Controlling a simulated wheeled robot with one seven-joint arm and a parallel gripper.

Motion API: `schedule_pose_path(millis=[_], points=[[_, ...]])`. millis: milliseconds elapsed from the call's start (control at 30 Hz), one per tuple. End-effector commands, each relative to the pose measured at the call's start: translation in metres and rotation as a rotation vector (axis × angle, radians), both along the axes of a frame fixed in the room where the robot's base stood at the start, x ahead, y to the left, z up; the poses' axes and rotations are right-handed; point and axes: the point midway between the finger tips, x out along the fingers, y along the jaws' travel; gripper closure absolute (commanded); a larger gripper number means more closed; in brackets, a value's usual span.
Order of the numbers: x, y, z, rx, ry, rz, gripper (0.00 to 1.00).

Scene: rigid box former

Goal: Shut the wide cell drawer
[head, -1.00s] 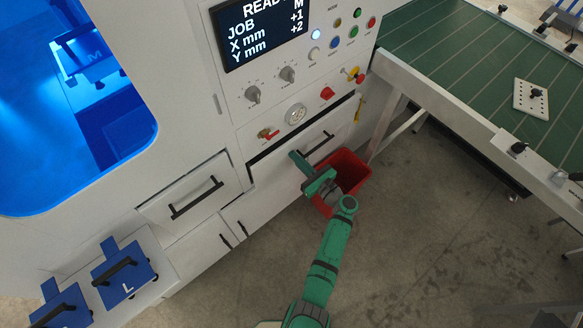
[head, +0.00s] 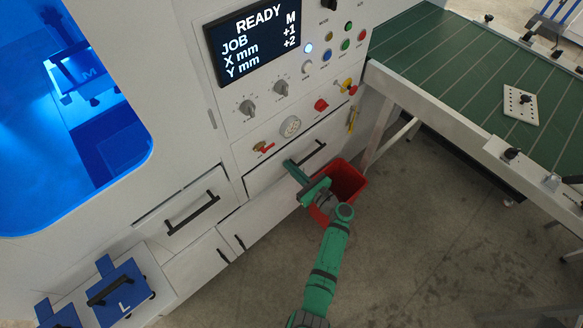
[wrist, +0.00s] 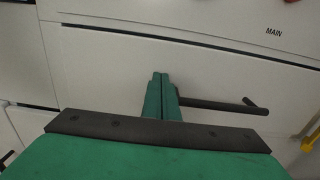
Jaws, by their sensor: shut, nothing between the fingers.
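The wide drawer (head: 264,178) is a white front with a black bar handle (head: 313,153), below the control panel. In the wrist view, the drawer front (wrist: 110,65) fills much of the picture, with a thin dark line along its top edge. It looks nearly flush with the cabinet. My green gripper (head: 289,164) is shut and empty, its tips at the drawer front beside the left end of the handle. In the wrist view, my fingertips (wrist: 161,78) are together against or very near the front; exact contact is unclear. They partly hide the handle's left end.
A red bin (head: 350,183) stands on the floor beside my wrist. A narrower drawer (head: 180,205) with a black handle is at the left. A green conveyor (head: 450,70) stands at the right. Blue plates (head: 130,290) sit at lower left. The floor at lower right is clear.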

Motion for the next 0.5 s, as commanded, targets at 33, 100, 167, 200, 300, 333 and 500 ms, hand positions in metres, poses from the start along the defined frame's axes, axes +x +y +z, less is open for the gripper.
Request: schedule_pose_path(millis=[33, 100, 167, 200, 300, 333, 500], points=[[-0.007, -0.007, -0.002, 0.003, 0.003, -0.005, 1.0], [-0.015, -0.013, -0.003, 0.006, 0.004, -0.001, 1.0], [-0.025, -0.018, -0.003, 0.007, 0.003, 0.002, 1.0], [-0.032, -0.023, -0.003, 0.007, 0.004, 0.003, 1.0], [-0.049, -0.035, -0.004, 0.008, 0.005, 0.006, 1.0], [-0.054, -0.04, -0.003, 0.008, 0.005, 0.004, 1.0], [-0.079, -0.067, -0.004, 0.009, 0.005, -0.01, 1.0]])
